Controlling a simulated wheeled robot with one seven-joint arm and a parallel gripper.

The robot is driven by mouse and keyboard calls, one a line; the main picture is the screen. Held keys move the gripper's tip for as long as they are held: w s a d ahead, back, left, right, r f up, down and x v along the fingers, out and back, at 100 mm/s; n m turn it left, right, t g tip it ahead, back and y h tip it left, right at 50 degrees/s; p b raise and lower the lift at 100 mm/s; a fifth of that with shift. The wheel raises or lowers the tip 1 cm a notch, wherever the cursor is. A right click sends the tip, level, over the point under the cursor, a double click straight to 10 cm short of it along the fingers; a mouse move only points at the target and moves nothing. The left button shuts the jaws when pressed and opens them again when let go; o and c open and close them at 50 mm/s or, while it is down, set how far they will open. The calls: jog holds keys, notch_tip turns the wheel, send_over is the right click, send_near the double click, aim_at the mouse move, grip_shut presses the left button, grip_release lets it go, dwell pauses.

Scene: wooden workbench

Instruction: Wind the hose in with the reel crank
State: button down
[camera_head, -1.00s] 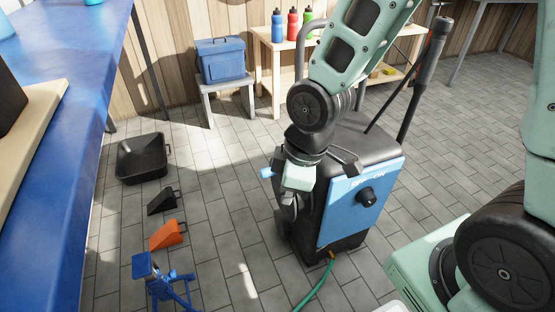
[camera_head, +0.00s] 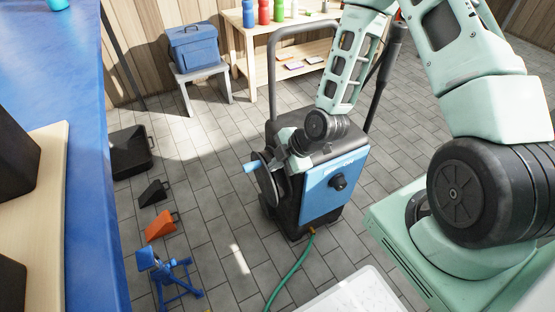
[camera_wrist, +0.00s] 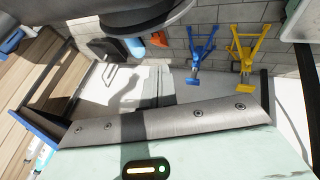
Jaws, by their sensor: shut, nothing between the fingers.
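The black machine (camera_head: 297,208) stands on the floor with a blue front panel (camera_head: 335,188) and a dark knob. A dark reel disc (camera_head: 265,183) shows on its left side, with a blue crank handle (camera_head: 250,167) sticking out left. A green hose (camera_head: 290,272) runs from the machine's lower front onto the floor. My gripper (camera_head: 282,152) is shut and empty, at the machine's upper left near the reel, right of the handle. Its fingertips are hard to make out. In the wrist view a blue handle-like piece (camera_wrist: 135,46) shows below a dark rounded part.
On the floor at left are a black tray (camera_head: 130,155), a black wedge (camera_head: 153,193), an orange wedge (camera_head: 161,226) and a blue stand (camera_head: 168,278). A yellow stand (camera_wrist: 244,50) shows in the wrist view. The blue bench (camera_head: 85,110) borders the left. A shelf with bottles stands behind.

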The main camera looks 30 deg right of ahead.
aim_at(251, 166)
jog(key=shift+w+a+f+b, duration=0.2)
jog(key=shift+w+a+f, duration=0.25)
jog(key=shift+w+f, duration=0.6)
jog(key=shift+w+a+f+b, duration=0.2)
jog(key=shift+w+a+f, duration=0.3)
jog(key=shift+w+f, duration=0.5)
jog(key=shift+w+a+f+b, duration=0.2)
jog(key=shift+w+a+f, duration=0.25)
jog(key=shift+w+f, duration=0.55)
jog(key=shift+w, duration=0.1)
jog(key=shift+w, duration=0.95)
jog(key=shift+s+r, duration=0.1)
